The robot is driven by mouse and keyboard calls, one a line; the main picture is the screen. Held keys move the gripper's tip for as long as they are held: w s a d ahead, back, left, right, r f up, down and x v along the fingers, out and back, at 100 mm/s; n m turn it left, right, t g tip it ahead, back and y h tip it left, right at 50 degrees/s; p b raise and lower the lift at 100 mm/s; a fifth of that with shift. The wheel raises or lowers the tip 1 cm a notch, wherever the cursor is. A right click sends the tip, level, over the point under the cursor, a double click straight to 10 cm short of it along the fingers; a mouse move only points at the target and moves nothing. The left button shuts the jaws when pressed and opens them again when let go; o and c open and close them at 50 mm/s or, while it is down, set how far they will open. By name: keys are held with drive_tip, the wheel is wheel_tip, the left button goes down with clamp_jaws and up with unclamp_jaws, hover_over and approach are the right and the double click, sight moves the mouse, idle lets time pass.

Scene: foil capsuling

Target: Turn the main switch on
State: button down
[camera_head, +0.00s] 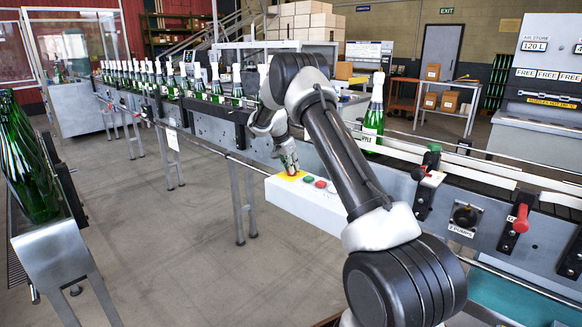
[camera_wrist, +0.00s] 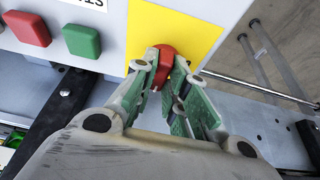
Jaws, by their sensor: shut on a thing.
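The main switch is a red knob (camera_wrist: 167,65) on a yellow plate (camera_wrist: 203,36), at the end of a white control box (camera_head: 313,204). My gripper (camera_wrist: 165,82) has its green-padded fingers on either side of the red knob and is shut on it. In the head view my gripper (camera_head: 290,167) reaches down to the yellow plate (camera_head: 290,176) and hides the knob. The knob's turned position cannot be read.
A green button (camera_wrist: 82,40) and a red button (camera_wrist: 27,28) sit beside the yellow plate. A conveyor with several green bottles (camera_head: 237,88) runs behind. A red lever (camera_head: 521,218) and a black rotary knob (camera_head: 465,216) are on the panel at right. Open floor (camera_head: 165,255) lies at left.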

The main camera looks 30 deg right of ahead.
drive_tip(key=shift+f, duration=0.15)
drive_tip(key=c, duration=1.4)
unclamp_jaws()
drive_tip(key=shift+c, duration=0.2)
drive_tip(key=v, duration=1.2)
